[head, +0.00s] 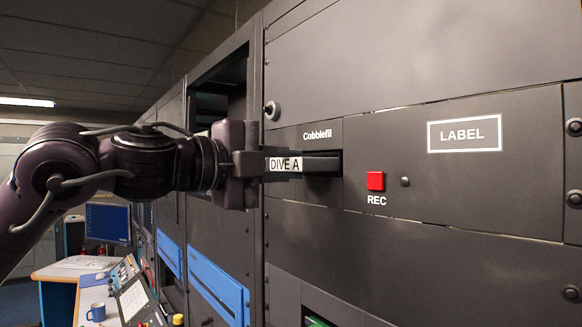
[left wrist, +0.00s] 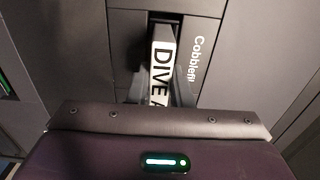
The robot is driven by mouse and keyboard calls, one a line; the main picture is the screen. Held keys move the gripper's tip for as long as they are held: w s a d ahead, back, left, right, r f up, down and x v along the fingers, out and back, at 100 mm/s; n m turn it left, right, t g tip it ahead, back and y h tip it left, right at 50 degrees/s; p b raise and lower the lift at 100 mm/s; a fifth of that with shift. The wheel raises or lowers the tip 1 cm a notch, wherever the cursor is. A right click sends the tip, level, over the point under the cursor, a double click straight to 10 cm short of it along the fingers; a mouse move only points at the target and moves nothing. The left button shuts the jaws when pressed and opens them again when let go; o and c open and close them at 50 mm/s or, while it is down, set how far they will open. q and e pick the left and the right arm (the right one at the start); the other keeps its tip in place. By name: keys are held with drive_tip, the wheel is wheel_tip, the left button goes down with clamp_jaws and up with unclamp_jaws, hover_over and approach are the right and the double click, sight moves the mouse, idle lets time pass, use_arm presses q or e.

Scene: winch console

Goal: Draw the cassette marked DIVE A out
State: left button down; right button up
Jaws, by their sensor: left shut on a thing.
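The cassette marked DIVE A (head: 284,164) is a dark block with a white label. It sticks partly out of the slot (head: 322,153) under the word Cobblefil, its inner end hidden in the slot. My left gripper (head: 256,164) comes in from the left and is shut on the outer end of the cassette. In the left wrist view the cassette (left wrist: 162,62) lies between the fingers of my left gripper (left wrist: 158,94), and the end of its label is hidden by my wrist. My right gripper is not in view.
A red REC button (head: 375,181) and a panel marked LABEL (head: 464,135) are right of the slot. A round lock (head: 272,110) sits above left. At lower left are a desk with a blue mug (head: 96,312), a monitor (head: 107,222) and a control desk (head: 134,290).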

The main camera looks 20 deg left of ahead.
use_arm(q)
drive_tip(key=shift+b+v, duration=0.35)
drive_tip(key=shift+v, duration=1.7)
drive_tip(key=shift+b+v, duration=0.5)
drive_tip(key=shift+v, duration=0.35)
drive_tip(key=shift+s+a, duration=0.4)
drive_tip(key=shift+s, duration=0.15)
drive_tip(key=shift+w+d, duration=0.1)
